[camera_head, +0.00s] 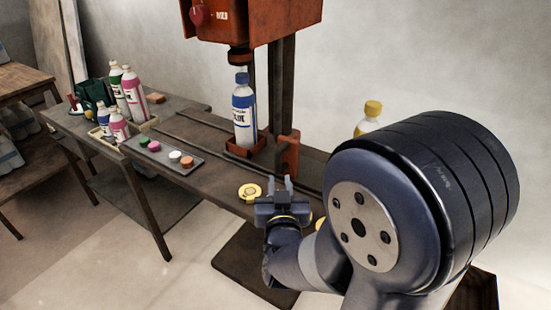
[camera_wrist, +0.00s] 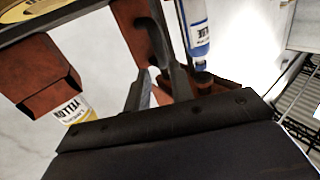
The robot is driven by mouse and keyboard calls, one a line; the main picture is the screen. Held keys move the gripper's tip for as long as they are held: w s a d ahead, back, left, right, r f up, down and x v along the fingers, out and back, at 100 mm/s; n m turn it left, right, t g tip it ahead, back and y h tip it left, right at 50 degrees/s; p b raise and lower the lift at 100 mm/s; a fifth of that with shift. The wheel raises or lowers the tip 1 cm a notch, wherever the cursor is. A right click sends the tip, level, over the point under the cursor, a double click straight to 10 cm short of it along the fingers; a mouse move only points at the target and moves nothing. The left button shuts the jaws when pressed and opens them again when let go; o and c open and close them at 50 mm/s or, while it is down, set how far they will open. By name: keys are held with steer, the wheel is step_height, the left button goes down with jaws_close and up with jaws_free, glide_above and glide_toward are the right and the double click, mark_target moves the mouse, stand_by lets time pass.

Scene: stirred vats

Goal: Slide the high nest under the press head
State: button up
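The orange-red press head (camera_head: 250,15) has a dark ram above a blue-labelled bottle (camera_head: 244,112), which stands upright in an orange-red nest (camera_head: 246,146). An orange-red upright piece (camera_head: 288,157) stands just right of it. A yellow-capped bottle (camera_head: 369,116) is partly hidden by my arm. The wrist view, upside down, shows a yellow-labelled bottle (camera_wrist: 74,110) at a second orange-red block or nest (camera_wrist: 40,78). I cannot tell which nest is the high one. My gripper (camera_head: 276,185) is open and empty, near the bench's front edge; the upright piece (camera_wrist: 137,35) shows beyond its fingers.
A bench (camera_head: 215,178) with dark rails carries the nests. A yellow disc (camera_head: 249,191) lies left of my gripper. A grey tray with several coloured caps (camera_head: 164,153) and several bottles (camera_head: 132,90) stand left. A wooden table (camera_head: 22,80) is far left.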

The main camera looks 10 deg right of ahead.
mark_target(278, 163)
steer(key=w, duration=0.3)
steer(key=w+d, duration=0.1)
steer(key=w, duration=0.5)
steer(key=shift+d, duration=0.4)
steer(key=shift+c, duration=0.2)
jaws_close()
